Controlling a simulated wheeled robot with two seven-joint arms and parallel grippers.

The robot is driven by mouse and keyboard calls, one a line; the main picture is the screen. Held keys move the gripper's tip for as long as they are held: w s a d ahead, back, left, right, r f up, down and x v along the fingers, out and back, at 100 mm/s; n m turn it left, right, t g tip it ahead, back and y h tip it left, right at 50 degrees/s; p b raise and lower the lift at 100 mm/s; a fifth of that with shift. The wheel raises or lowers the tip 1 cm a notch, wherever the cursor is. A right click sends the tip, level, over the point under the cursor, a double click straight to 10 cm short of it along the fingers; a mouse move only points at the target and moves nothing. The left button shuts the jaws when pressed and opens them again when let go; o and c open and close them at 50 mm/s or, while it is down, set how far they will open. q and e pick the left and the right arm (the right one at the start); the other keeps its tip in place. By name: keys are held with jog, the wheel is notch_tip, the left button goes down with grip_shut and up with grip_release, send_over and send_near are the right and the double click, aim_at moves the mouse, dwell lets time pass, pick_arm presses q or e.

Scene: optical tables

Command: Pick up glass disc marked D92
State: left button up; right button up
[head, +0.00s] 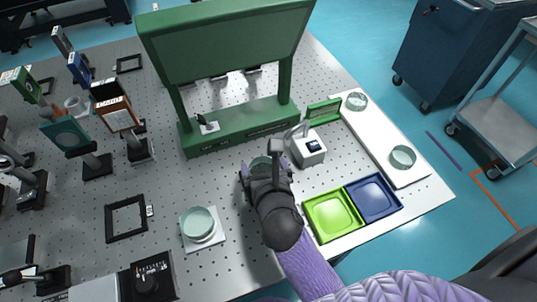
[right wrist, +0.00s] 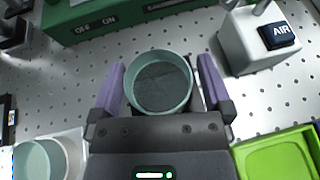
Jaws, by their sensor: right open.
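A round greenish glass disc (right wrist: 158,82) with a dark grey middle lies between the two purple fingers of my right gripper (right wrist: 161,75) in the right wrist view. The fingers stand open on either side of it, and I cannot tell whether they touch it. In the head view my right gripper (head: 264,166) covers most of this disc (head: 260,161). Another glass disc (head: 198,222) sits on a white square holder at the front. Two more discs, one far (head: 356,101) and one near (head: 403,157), lie on a white board at the right. No D92 mark is readable. My left gripper is out of view.
A green frame (head: 240,126) stands just behind my right gripper. A white AIR device (head: 308,149) is close on its right. Green (head: 331,238) and blue (head: 389,216) trays lie front right. Optical mounts (head: 97,165) crowd the left; a black square frame (head: 108,226) lies front left.

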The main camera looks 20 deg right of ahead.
jog(key=shift+w+f, duration=0.25)
jog(key=shift+w, duration=0.1)
jog(key=shift+s+a+r, duration=0.15)
jog(key=shift+s+r, duration=0.1)
jog(key=c, duration=1.1)
